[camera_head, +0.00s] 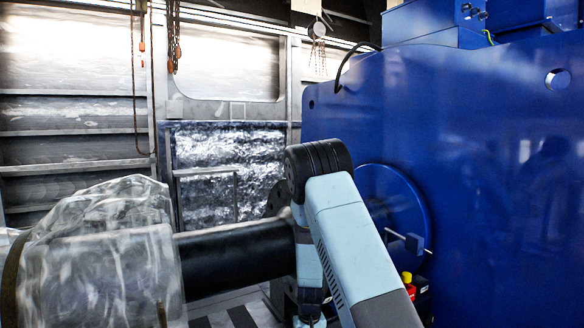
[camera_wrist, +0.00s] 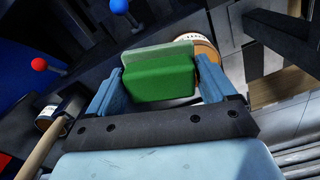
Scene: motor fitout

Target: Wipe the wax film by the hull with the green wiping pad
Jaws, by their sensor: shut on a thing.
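In the wrist view my gripper (camera_wrist: 159,72) is shut on the green wiping pad (camera_wrist: 160,84), with one blue finger at each side of it. The pad is a dark green block with a paler green layer along its far edge. My arm shows in the head view, but the gripper and pad cannot be made out there. I cannot pick out the wax film in either view. The hull may be the grey ribbed metal wall (camera_head: 75,115) at the back left of the head view.
A large blue machine (camera_head: 450,130) fills the right, with a black shaft (camera_head: 235,255) and a plastic-wrapped part (camera_head: 100,260) to the left. Around the gripper are a round tin (camera_wrist: 207,48), a red-knobbed lever (camera_wrist: 40,64), a blue-knobbed lever (camera_wrist: 119,6) and a wooden handle (camera_wrist: 40,150).

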